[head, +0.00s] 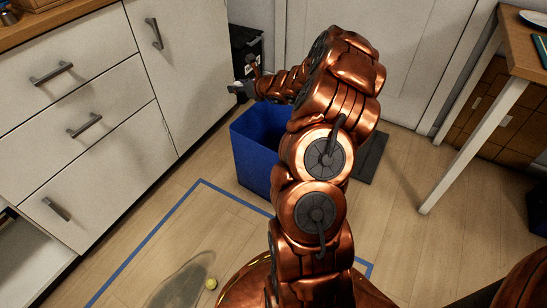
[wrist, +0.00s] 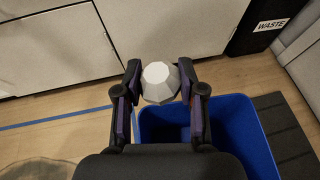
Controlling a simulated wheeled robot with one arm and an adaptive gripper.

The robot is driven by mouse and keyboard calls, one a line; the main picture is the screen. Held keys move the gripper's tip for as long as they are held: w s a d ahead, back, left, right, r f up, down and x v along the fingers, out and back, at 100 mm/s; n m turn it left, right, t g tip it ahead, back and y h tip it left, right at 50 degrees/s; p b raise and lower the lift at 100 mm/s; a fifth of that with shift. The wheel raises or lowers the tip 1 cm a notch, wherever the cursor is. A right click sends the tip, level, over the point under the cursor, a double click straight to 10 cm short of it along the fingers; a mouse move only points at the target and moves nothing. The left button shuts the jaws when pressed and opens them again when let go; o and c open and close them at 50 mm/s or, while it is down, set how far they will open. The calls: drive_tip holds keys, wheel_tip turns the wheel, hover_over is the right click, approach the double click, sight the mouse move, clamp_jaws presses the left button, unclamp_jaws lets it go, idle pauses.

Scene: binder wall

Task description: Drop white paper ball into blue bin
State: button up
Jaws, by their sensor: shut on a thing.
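The white paper ball (wrist: 160,82) is faceted and sits between the two fingers of my gripper (wrist: 160,85) in the wrist view. The fingers are shut on it from both sides. The blue bin (wrist: 235,120) stands on the floor below, its open top partly hidden by my gripper. In the wrist view the ball appears by the bin's far left rim, above it. In the head view the blue bin (head: 254,150) is partly covered by my arm. My gripper (head: 240,90) shows at the far left of the arm, and the ball is hard to make out there.
White cabinets with drawers (head: 80,110) stand at the left. A black waste bin (wrist: 262,28) is behind the blue bin. A dark mat (head: 372,157) lies to the right. A small yellow-green ball (head: 211,284) lies on the floor inside blue tape (head: 150,240). A table (head: 488,110) stands at right.

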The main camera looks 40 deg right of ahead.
drive_tip(key=s+d+f+b, duration=0.2)
drive_tip(key=s+d+f, duration=0.2)
drive_tip(key=f, duration=0.4)
drive_tip(key=s+d+f+b, duration=0.2)
drive_tip(key=s+d+f, duration=0.2)
drive_tip(key=d+f, duration=0.2)
drive_tip(key=shift+s+d+f+m+h+b, duration=0.2)
drive_tip(key=shift+d+f+m+h+b, duration=0.15)
drive_tip(key=shift+f, duration=0.6)
drive_tip(key=o, duration=0.8)
drive_tip(key=shift+c, duration=0.2)
drive_tip(key=shift+s, duration=0.1)
drive_tip(key=v, duration=1.2)
